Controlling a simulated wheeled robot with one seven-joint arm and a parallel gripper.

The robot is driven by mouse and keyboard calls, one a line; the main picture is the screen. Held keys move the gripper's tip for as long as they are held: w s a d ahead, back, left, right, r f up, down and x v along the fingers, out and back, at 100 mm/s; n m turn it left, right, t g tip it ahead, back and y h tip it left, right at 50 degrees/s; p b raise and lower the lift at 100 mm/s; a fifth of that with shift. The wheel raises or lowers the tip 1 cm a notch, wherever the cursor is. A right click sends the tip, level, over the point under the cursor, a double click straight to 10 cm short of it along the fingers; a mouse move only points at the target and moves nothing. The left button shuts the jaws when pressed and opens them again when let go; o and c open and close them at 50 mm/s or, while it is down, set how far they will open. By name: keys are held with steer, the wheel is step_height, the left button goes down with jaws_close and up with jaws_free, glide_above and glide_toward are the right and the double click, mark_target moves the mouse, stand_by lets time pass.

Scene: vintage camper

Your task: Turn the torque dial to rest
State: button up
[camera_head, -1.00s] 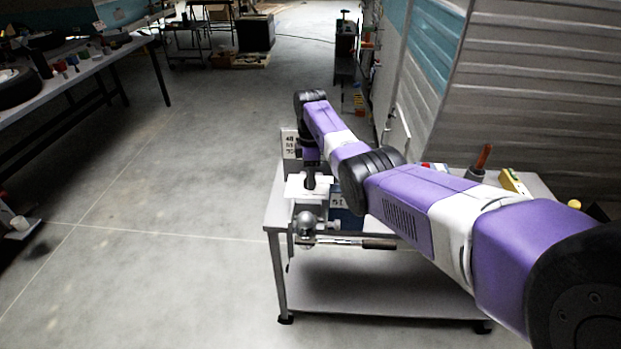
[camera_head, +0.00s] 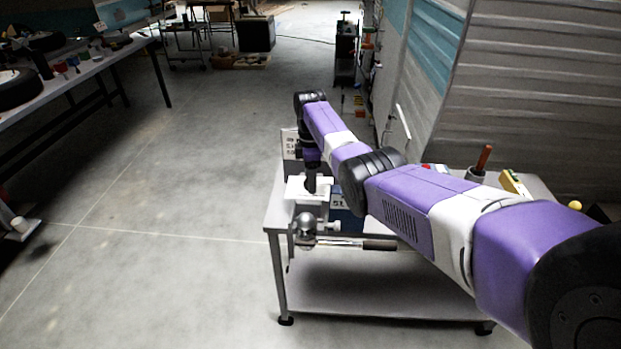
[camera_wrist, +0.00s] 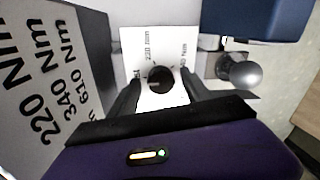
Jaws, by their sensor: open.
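The torque dial (camera_wrist: 160,80) is a small round black knob on a white plate (camera_wrist: 168,38). The plate has printed marks around the dial; "220 Nm" is readable above it, and the marks at its left and right are partly covered or too small. My gripper (camera_wrist: 160,86) is open, with one dark finger on each side of the dial. I cannot tell whether the fingers touch it, or which mark the dial points to. In the head view my gripper (camera_head: 310,185) points down over the white plate (camera_head: 296,188) at the bench's left end, hiding the dial.
A sign (camera_wrist: 45,75) listing torque values stands left of the plate. A blue box (camera_wrist: 255,18) and a silver ball-ended part (camera_wrist: 240,72) are at the right. A dark-handled bar (camera_head: 375,244) sticks out along the bench front (camera_head: 272,222). Open floor lies left.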

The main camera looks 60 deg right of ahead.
steer(key=shift+r, duration=0.1)
step_height(320, 180, up, 8)
steer(key=shift+w+d+f+b, duration=0.1)
steer(key=shift+d+f+b, duration=0.1)
steer(key=shift+b, duration=0.15)
steer(key=shift+a, duration=0.1)
stand_by(0.5)
